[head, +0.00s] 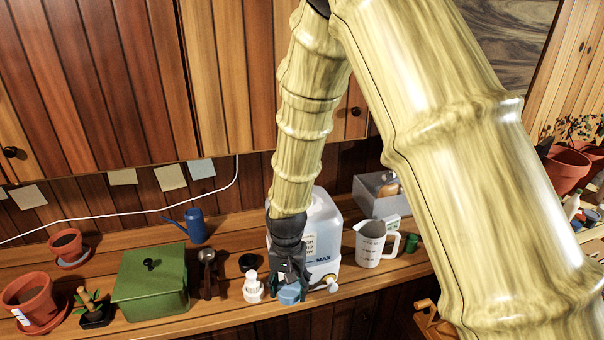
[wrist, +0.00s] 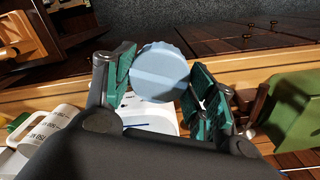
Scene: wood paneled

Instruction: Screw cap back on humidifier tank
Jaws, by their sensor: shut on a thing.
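The blue round cap (head: 289,294) is between the fingers of my gripper (head: 290,278), low at the front edge of the wooden counter. In the wrist view the cap (wrist: 160,72) sits between the two green-padded fingers (wrist: 158,85), which are shut on it. The translucent humidifier tank (head: 325,225), with a MAX mark, stands upright just behind my gripper, partly hidden by it and by my arm. A pale part of the tank (wrist: 150,112) shows behind the cap in the wrist view. I cannot tell whether cap and tank touch.
A white bottle (head: 253,288) and a dark round item (head: 248,262) stand close left of my gripper. A green box (head: 150,283) is further left. A measuring jug (head: 371,245) and small green item (head: 411,243) stand right of the tank; a clear bin (head: 378,205) is behind.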

